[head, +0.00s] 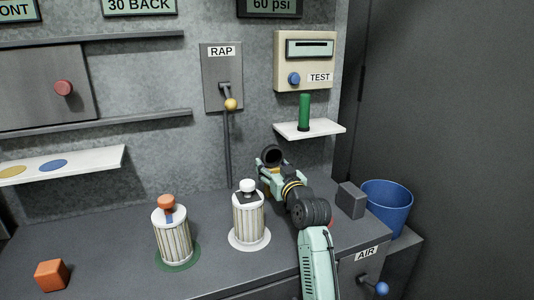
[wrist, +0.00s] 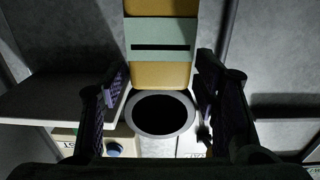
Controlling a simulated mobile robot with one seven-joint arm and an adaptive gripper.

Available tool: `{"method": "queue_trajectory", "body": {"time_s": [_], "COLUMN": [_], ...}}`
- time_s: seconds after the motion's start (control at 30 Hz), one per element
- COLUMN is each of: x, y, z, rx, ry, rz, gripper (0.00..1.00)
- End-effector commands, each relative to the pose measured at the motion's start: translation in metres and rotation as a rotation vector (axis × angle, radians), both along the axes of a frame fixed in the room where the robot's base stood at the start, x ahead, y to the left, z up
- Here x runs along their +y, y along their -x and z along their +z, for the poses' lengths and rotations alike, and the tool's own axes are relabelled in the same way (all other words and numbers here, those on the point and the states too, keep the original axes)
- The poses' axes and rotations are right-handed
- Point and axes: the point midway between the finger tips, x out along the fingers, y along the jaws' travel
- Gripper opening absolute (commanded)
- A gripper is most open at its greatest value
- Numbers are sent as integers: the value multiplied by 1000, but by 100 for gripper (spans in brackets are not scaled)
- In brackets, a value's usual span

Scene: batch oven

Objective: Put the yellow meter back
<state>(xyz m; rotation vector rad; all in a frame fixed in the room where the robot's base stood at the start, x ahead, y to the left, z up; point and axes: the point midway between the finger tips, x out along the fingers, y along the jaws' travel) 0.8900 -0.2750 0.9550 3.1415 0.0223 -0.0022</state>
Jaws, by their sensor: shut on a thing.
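The yellow meter (wrist: 160,75) shows in the wrist view as a yellow body with a grey-green band and a dark slot. A grey ring with a black opening is at its near end, between my fingers. My gripper (wrist: 160,108) is shut on the meter, one finger on each side. In the head view my gripper (head: 270,172) is raised above the bench's back right, right of the white-capped filter. The dark round opening shows above it, and only a little yellow shows; the rest of the meter is hidden. A white shelf (head: 105,160) at left carries a yellow disc (head: 12,172) and a blue disc (head: 53,165).
Orange-capped (head: 172,235) and white-capped (head: 248,218) filters stand on the bench, near an orange cube (head: 51,275). A grey block (head: 351,201) and blue bin (head: 388,208) are right. A green cylinder (head: 304,112) stands on a small shelf (head: 328,128) below the TEST box (head: 306,75).

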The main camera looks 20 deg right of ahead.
Motion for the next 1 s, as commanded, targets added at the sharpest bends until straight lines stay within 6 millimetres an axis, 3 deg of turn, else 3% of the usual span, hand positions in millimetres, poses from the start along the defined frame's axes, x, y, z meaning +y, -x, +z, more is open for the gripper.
{"method": "queue_trajectory", "body": {"time_s": [0.2, 0.57, 1.0], "x": [17, 18, 17], "y": [-9, -7, -7], "z": [0, -1, -24], "rx": [-1, 0, 2], "ry": [1, 4, 5], "rz": [20, 17, 15], "gripper": [23, 23, 23]}}
